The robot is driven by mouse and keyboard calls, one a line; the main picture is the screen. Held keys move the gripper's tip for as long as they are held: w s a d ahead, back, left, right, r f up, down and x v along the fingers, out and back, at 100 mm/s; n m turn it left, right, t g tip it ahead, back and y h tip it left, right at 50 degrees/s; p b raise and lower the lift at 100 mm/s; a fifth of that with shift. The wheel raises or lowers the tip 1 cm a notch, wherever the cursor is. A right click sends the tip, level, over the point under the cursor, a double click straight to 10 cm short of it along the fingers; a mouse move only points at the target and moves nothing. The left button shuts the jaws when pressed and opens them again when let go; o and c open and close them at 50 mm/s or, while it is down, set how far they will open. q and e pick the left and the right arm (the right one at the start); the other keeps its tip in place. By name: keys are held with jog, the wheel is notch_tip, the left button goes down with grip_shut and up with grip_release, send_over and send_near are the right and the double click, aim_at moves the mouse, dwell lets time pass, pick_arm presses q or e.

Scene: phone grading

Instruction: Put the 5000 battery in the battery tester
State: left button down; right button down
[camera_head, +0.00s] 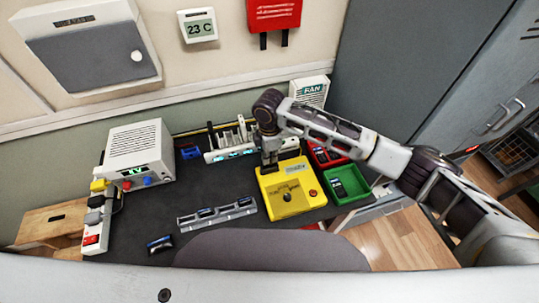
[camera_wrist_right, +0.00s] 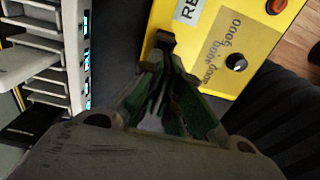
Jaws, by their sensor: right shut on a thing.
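The yellow battery tester (camera_head: 290,205) stands on the dark table, with a round dial, a red button and a label on its top. It also shows at the top of the wrist view (camera_wrist_right: 210,62). My right gripper (camera_head: 270,163) points down at the tester's back left corner. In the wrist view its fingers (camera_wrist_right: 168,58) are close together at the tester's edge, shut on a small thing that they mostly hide. I cannot read a 5000 mark on it or tell whether it touches the tester. My left gripper is not in view.
A grey rack (camera_head: 217,213) with several dark cells stands left of the tester. A small dark blue item (camera_head: 160,243) lies at the front left. A red bin (camera_head: 322,153) and a green bin (camera_head: 342,184) are on the right. A white slotted stand (camera_head: 230,142) is behind.

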jog(key=shift+f, duration=1.3)
dwell(1.2)
jog(key=c, duration=1.6)
grip_release()
jog(key=shift+o, duration=0.2)
jog(key=shift+r, duration=6)
jog(key=shift+f, duration=0.1)
